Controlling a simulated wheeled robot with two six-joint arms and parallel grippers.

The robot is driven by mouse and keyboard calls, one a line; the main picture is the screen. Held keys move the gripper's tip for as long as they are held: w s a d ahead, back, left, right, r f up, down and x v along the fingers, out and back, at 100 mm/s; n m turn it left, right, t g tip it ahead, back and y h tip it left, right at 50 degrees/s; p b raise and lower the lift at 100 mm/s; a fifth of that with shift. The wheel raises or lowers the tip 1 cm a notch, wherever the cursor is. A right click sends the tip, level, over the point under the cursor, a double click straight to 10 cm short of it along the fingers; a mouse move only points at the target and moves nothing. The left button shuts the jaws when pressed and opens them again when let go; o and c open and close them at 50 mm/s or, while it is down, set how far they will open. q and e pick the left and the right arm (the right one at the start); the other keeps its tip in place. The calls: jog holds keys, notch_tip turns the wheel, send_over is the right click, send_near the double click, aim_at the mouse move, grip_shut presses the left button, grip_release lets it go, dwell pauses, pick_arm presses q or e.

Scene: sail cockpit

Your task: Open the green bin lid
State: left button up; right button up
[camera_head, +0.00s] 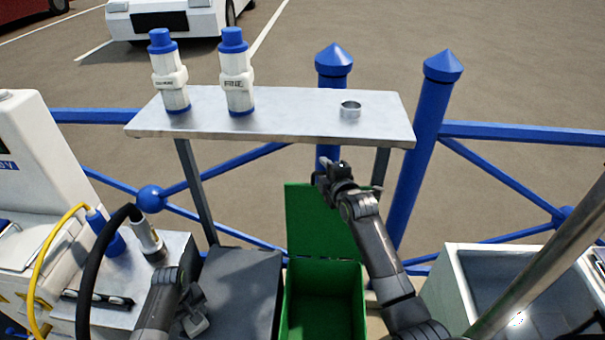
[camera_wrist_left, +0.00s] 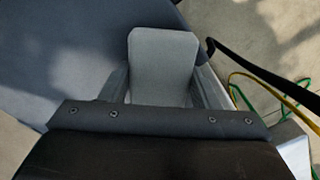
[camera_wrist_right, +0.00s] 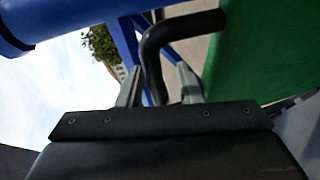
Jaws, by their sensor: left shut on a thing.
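The green bin (camera_head: 325,295) stands open at the bottom centre of the head view, its inside showing. Its green lid (camera_head: 312,222) stands raised behind the opening; it also shows in the right wrist view (camera_wrist_right: 250,50). My right gripper (camera_head: 333,172) is at the lid's upper edge. In the right wrist view its fingers are apart, with a bent black handle (camera_wrist_right: 155,55) between them and a gap beside it. My left gripper (camera_head: 192,308) is low at the left, shut on a light grey block (camera_wrist_left: 163,65).
A dark grey bin top (camera_head: 238,290) is left of the green bin. A grey shelf (camera_head: 290,105) with two white-and-blue bottles and a metal ring stands behind. Blue posts and rails run across the back. A grey sink (camera_head: 490,285) is at right, cables at left.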

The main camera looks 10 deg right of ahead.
grip_shut()
dwell(0.3)
